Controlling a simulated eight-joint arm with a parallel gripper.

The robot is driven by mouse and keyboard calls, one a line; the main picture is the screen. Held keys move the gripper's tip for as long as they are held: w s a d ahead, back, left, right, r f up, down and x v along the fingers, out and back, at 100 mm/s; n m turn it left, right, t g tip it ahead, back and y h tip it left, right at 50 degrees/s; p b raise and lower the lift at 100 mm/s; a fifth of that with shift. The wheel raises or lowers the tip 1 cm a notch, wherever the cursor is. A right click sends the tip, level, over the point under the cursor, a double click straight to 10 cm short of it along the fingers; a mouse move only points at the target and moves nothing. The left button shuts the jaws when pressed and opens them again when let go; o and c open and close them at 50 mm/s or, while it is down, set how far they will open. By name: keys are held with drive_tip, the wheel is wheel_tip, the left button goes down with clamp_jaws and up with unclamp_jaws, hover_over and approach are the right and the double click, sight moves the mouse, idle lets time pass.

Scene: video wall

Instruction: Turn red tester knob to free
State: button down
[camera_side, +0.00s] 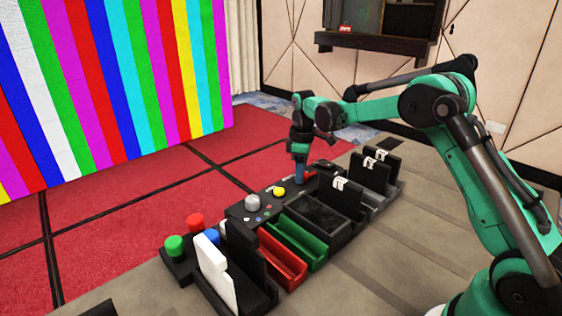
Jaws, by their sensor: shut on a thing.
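My gripper (299,158) points down at the far end of the dark control box, near the back edge of the table. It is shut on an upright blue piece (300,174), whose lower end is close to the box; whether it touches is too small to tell. A red round knob or button (195,222) stands at the near left of the table, well apart from my gripper. The dark box (238,209) carries a grey knob (252,202) and a yellow button (279,192). No knob's pointer or markings can be read.
Green (174,245) and blue (212,240) knobs flank the red one. A white upright plate (215,270), a red tray (282,259), a green tray (300,240) and dark upright holders (345,190) line the table. The right part of the table (400,230) is clear. A striped video wall (100,90) stands behind.

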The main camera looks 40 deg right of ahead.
drive_tip(key=shift+c, duration=2.3)
unclamp_jaws()
drive_tip(key=shift+r, duration=0.1)
drive_tip(key=shift+r, duration=2.75)
